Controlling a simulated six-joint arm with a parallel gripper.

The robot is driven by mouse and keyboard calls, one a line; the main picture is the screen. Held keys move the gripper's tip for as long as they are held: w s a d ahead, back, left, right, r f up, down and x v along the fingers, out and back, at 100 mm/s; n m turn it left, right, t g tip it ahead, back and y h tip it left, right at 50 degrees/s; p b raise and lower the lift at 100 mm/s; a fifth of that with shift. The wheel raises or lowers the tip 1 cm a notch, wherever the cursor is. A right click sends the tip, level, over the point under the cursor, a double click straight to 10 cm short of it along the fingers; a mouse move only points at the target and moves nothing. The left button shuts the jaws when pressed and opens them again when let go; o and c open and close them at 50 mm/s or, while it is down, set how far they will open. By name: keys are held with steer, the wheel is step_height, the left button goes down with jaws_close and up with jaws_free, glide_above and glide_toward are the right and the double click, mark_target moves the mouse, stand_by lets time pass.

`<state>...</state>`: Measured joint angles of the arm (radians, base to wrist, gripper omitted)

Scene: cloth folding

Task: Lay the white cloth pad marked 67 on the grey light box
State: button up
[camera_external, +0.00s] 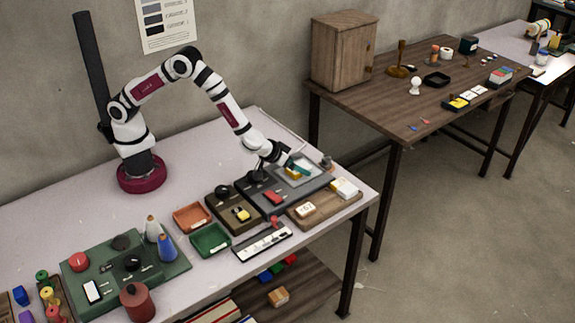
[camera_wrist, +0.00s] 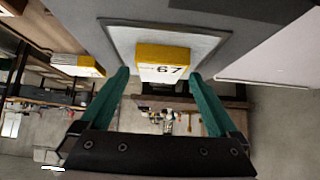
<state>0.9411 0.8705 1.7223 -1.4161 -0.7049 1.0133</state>
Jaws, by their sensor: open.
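The pad marked 67 (camera_wrist: 163,54) is a thick block with a white marked face and a yellow side. In the wrist view it lies against the pale panel of the grey light box (camera_wrist: 122,38). In the external view its yellow side (camera_external: 292,171) shows beside my fingers, over the pale panel of the light box (camera_external: 311,173); the rest is partly hidden. My gripper (camera_wrist: 159,74), with teal fingers, is open. Its fingers stand on either side of the pad with visible gaps. It also shows in the external view (camera_external: 298,167), low over the panel.
A wooden tray (camera_external: 327,210) in front of the light box carries a pale block also marked 67 (camera_external: 306,208) and a white-and-yellow block (camera_external: 345,188). A red block (camera_external: 273,197) sits left of the panel. A green tray (camera_external: 210,240) and orange tray (camera_external: 191,216) stand further left.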

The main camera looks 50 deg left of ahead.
steer(key=v, duration=1.2)
steer(key=w+a+r+m+g+h, duration=0.1)
steer(key=w+a+r+m+h, duration=0.25)
steer(key=r+h, duration=0.45)
steer(key=s+a+g+y, duration=0.2)
steer(key=s+a, duration=0.5)
steer(key=a, duration=0.4)
steer(key=s+a+m+g+y, duration=0.1)
steer(key=s+a+g+y, duration=0.2)
steer(key=s+a, duration=0.5)
steer(key=s+a+m+g+y, duration=0.1)
steer(key=s+a+g+y, duration=0.2)
steer(key=s+a, duration=0.4)
steer(key=a+y, duration=0.1)
steer(key=a, duration=0.7)
steer(key=shift+s+r+y, duration=0.25)
steer(key=shift+s+y, duration=0.15)
